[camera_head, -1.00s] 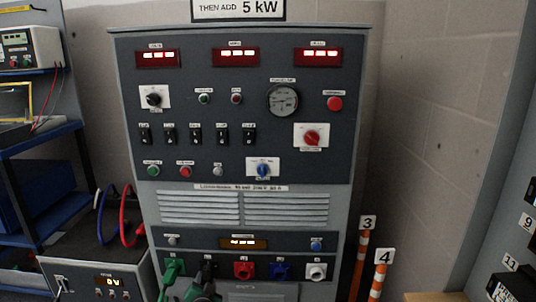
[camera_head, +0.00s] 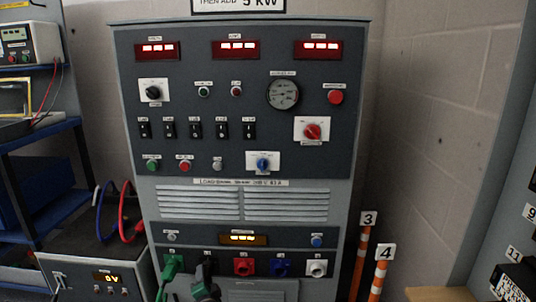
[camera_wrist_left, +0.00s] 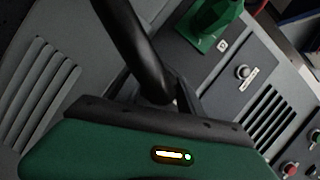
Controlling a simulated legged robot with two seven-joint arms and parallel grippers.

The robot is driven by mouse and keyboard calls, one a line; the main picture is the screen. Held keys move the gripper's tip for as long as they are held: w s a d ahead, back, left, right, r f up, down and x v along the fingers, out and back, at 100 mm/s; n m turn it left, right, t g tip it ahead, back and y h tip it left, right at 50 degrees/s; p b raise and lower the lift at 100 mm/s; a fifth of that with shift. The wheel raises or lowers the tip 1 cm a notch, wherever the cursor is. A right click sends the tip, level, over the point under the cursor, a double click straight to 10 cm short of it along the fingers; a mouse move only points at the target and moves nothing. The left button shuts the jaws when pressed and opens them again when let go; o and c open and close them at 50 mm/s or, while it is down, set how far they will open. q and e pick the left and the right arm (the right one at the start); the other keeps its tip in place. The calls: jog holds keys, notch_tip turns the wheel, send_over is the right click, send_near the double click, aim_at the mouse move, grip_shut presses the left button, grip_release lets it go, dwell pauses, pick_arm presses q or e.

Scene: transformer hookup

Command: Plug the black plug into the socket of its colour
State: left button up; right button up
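The load bank cabinet has a row of coloured sockets low on its front. A green plug (camera_head: 172,264) is at the leftmost one, and it also shows in the left wrist view (camera_wrist_left: 212,22). Red (camera_head: 244,267), blue (camera_head: 281,267) and white (camera_head: 316,268) sockets are to the right. My left gripper (camera_head: 207,285) is at the black position between green and red. It appears shut on the black plug (camera_head: 207,267), whose thick black body or cable (camera_wrist_left: 138,45) curves up from between the fingers in the wrist view. The black socket is hidden, so I cannot tell whether the plug is seated.
A grey box with a display (camera_head: 95,270) and looped red and blue cables (camera_head: 125,215) stands at left. Numbered orange posts (camera_head: 362,255) stand right of the cabinet. A blue shelf (camera_head: 40,140) is at far left.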

pick_arm(q)
jog(key=o, duration=0.4)
jog(key=s+p, duration=0.3)
jog(key=shift+a+r, duration=0.1)
jog(key=shift+r, duration=0.05)
jog(key=shift+s+p, duration=0.6)
jog(key=shift+s, duration=0.45)
jog(key=shift+f, duration=0.2)
